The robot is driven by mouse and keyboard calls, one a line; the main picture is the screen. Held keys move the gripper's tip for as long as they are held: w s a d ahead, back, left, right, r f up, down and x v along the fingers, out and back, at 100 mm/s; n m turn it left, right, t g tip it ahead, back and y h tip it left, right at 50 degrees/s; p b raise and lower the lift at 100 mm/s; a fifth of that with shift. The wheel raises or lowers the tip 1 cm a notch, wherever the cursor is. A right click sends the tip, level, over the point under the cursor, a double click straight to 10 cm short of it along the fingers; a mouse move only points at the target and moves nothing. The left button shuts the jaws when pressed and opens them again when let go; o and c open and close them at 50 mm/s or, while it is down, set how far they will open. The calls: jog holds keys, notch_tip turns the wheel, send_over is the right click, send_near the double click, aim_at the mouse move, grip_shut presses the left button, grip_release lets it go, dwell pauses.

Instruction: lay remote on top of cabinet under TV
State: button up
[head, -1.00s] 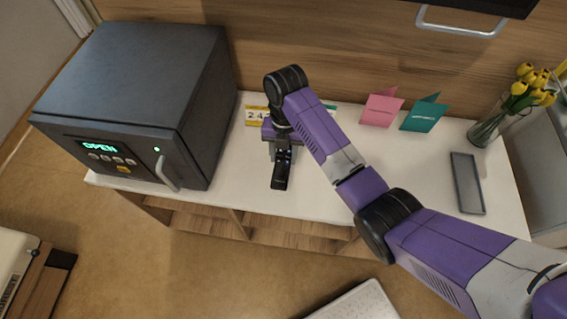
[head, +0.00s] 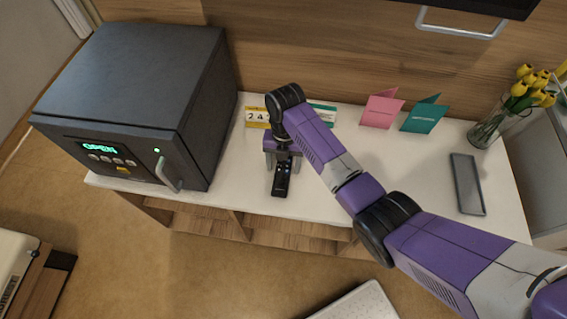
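The black remote (head: 281,182) lies on the white top of the cabinet (head: 345,185), near its front edge, right of the dark safe. My gripper (head: 283,164) is above the remote's rear part. Its fingers are spread, one on each side of the remote, with gaps showing between. The remote's rear end is hidden under my gripper. The TV (head: 490,5) shows only as a dark lower edge at the top right.
A dark safe (head: 150,90) with a lit OPEN display stands at the left. A calendar (head: 256,116), a pink card (head: 381,109), a teal card (head: 424,115), a flower vase (head: 492,130) and a grey flat device (head: 467,184) share the top. The middle right is clear.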

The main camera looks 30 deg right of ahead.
aim_at(284, 163)
notch_tip(284, 163, up, 12)
jog(key=w+p, duration=0.1)
jog(key=shift+d+r, duration=0.15)
jog(key=shift+d, duration=0.3)
jog(key=shift+w, duration=0.1)
dwell(0.7)
